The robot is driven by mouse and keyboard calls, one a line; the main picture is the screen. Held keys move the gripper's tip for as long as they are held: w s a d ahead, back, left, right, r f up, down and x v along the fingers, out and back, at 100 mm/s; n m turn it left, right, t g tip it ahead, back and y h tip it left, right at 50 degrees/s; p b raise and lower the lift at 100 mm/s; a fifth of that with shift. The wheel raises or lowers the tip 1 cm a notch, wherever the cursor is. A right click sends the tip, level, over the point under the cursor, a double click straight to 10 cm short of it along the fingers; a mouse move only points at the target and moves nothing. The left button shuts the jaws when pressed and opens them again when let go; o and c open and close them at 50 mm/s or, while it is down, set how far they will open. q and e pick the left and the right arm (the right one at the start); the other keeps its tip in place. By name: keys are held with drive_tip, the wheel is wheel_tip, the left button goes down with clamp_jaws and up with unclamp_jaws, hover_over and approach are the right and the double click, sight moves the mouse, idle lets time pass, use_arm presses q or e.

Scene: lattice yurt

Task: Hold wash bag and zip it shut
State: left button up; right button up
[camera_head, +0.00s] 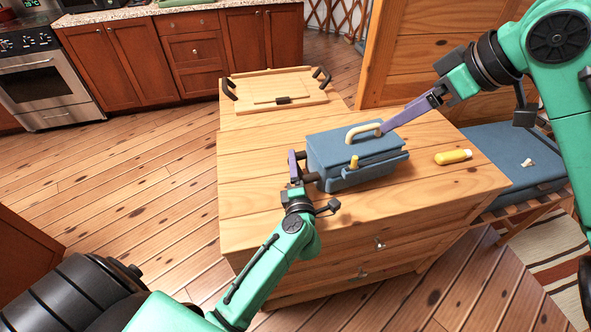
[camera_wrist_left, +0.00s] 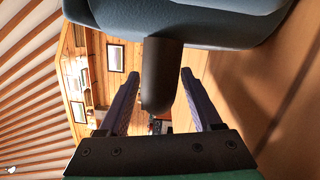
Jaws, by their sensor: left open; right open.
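The blue wash bag (camera_head: 335,148) lies on the wooden cabinet top. A cream loop handle (camera_head: 350,134) stands on its upper side, and a small yellow pull (camera_head: 354,161) sits along its front edge. A dark tab (camera_head: 312,177) sticks out from its left end. My left gripper (camera_head: 303,167) is open at that end. In the left wrist view the dark tab (camera_wrist_left: 163,75) reaches between the open fingers (camera_wrist_left: 159,78), under the bag's blue body (camera_wrist_left: 220,22). My right gripper (camera_head: 384,128) is open, fingertips at the right end of the cream handle; contact is unclear.
A yellow bottle (camera_head: 453,157) lies right of the bag. A wooden tray (camera_head: 300,101) with dark handles is behind it. A blue-cushioned bench (camera_head: 505,150) with a small white object (camera_head: 527,162) stands at right. The cabinet top (camera_head: 245,200) is clear at front left.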

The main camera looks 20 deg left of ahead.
use_arm(q)
drive_tip(key=v, duration=1.2)
drive_tip(key=shift+f, duration=0.1)
